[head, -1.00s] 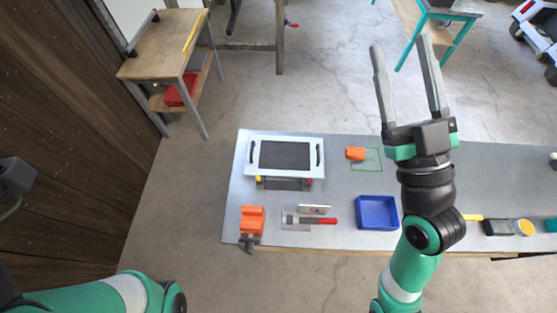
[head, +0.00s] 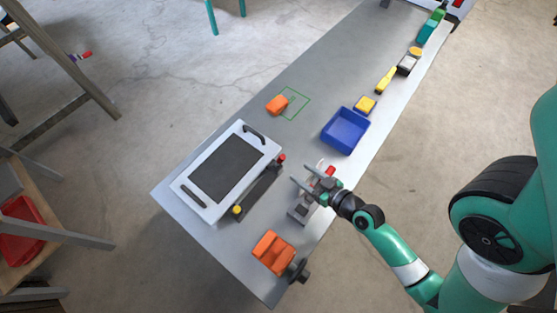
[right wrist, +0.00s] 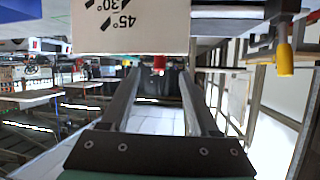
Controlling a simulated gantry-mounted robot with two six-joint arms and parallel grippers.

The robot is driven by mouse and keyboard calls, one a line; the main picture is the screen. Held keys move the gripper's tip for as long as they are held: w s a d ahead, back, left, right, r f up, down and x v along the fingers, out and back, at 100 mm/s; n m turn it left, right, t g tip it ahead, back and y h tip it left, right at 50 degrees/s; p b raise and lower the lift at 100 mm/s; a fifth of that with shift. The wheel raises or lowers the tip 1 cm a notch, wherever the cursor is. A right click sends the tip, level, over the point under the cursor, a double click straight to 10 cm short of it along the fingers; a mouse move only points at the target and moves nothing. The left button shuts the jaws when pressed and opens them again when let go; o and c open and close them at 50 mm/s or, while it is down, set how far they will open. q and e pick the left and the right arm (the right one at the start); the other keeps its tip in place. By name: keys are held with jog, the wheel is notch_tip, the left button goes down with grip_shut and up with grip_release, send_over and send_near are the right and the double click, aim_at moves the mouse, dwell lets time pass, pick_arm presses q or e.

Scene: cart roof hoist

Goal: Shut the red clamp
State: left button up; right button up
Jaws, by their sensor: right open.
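A white panel with a dark middle and two black handles (head: 229,172) lies on the grey table. Along its near side runs a dark bar (head: 257,194) with a red-tipped clamp (head: 281,157) at the far end and a yellow-tipped one (head: 237,210) at the other. My right gripper (head: 300,174) is open and empty, its fingers pointing toward the bar, a short way from the red tip. In the right wrist view the red tip (right wrist: 158,63) shows between the spread fingers, beyond them; the yellow tip (right wrist: 285,59) hangs at right. Whether the red clamp stands open is too small to tell.
A grey tool with a red handle (head: 330,170) lies beside my right gripper. An orange vise (head: 272,252) stands at the front edge. A blue tray (head: 344,131) and an orange block (head: 277,105) lie farther along. A white angle-marked plate (right wrist: 130,27) fills the wrist view's top.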

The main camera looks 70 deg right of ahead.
aim_at(281, 160)
jog(key=x, duration=1.1)
jog(key=shift+c, duration=0.4)
grip_shut()
dwell(0.6)
